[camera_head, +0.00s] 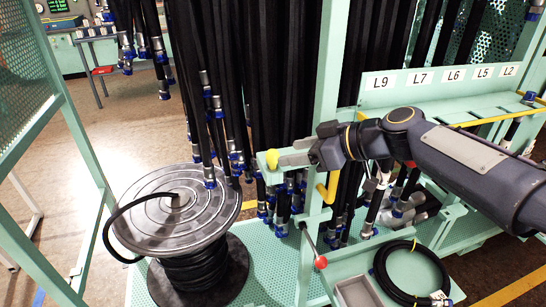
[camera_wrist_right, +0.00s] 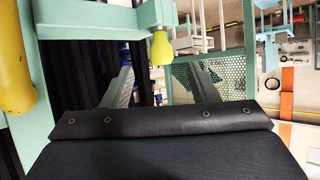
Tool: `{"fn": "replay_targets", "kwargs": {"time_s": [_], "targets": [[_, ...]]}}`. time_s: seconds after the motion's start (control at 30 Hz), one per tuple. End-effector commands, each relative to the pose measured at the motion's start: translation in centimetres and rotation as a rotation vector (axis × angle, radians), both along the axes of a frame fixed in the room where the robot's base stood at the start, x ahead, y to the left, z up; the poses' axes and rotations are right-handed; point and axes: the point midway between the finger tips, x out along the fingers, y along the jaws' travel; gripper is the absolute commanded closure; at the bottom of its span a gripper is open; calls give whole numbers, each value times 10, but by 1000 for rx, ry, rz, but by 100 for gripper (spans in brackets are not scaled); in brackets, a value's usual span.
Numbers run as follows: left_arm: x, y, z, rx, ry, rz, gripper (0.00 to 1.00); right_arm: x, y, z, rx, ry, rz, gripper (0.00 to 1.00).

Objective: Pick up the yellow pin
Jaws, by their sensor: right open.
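The yellow pin (camera_head: 272,158) has a rounded yellow-green knob and sits at the end of a green bracket on the rack's upright in the head view. It also shows in the right wrist view (camera_wrist_right: 161,48), at the upper middle, just beyond the fingertips. My right gripper (camera_head: 295,153) reaches in from the right with its fingertips close to the pin. In the right wrist view the two fingers (camera_wrist_right: 163,80) are apart, with nothing between them. The pin's shaft is hidden. My left gripper is not in view.
A yellow handle (camera_head: 328,187) is on the upright under my right gripper. Black hoses (camera_head: 265,80) with blue ends hang closely behind. A metal hose reel (camera_head: 160,215) stands at lower left. A red-knobbed lever (camera_head: 320,262) and a grey tray (camera_head: 355,292) are below.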

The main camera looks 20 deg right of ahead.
Motion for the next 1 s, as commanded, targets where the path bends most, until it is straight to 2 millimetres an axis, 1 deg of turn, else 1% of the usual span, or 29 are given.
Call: {"fn": "replay_targets", "kwargs": {"time_s": [0.03,0.17,0.37,0.5,0.6,0.7,0.9,0.93,1.0], "targets": [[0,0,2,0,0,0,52,8,1,3,-1,-20,10,46],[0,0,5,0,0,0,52,19,9,0,-4,-40,20,46],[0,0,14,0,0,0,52,29,27,-10,-4,-36,20,46],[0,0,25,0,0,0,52,38,44,-20,-5,-34,20,46],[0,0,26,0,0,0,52,47,52,-27,-4,-37,19,46],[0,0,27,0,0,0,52,50,55,-30,-5,-38,17,46],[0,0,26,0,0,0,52,51,55,-31,-7,-39,16,46],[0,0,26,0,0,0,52,51,55,-31,-6,-39,17,48],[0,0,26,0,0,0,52,51,55,-31,-6,-39,17,57]]}}
